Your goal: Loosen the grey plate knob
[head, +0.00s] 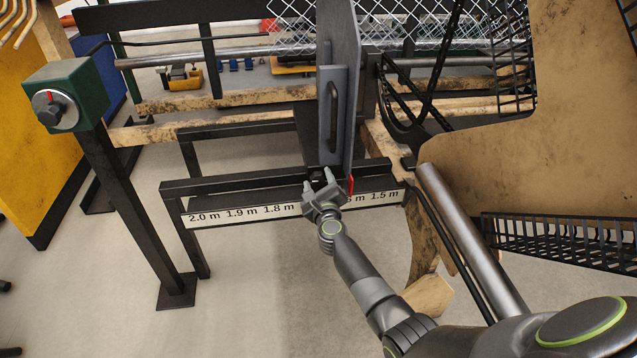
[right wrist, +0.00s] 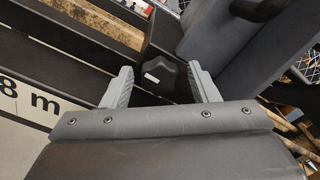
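The grey plate (head: 334,120) stands upright on the dark rail, with a dark vertical handle (head: 333,112) on its face. The dark star-shaped knob (right wrist: 167,79) sits at the plate's foot, on a dark block. My right gripper (head: 320,184) is at the foot of the plate. In the right wrist view its two fingers (right wrist: 162,84) are apart, one on each side of the knob. My left gripper is out of view.
The rail carries a white scale strip (head: 240,213) with metre marks. A red pointer (head: 351,185) is just right of my gripper. A green box with a dial (head: 57,107) stands left on a post. Wire mesh (head: 400,28) runs behind; a brown panel (head: 580,110) is at right.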

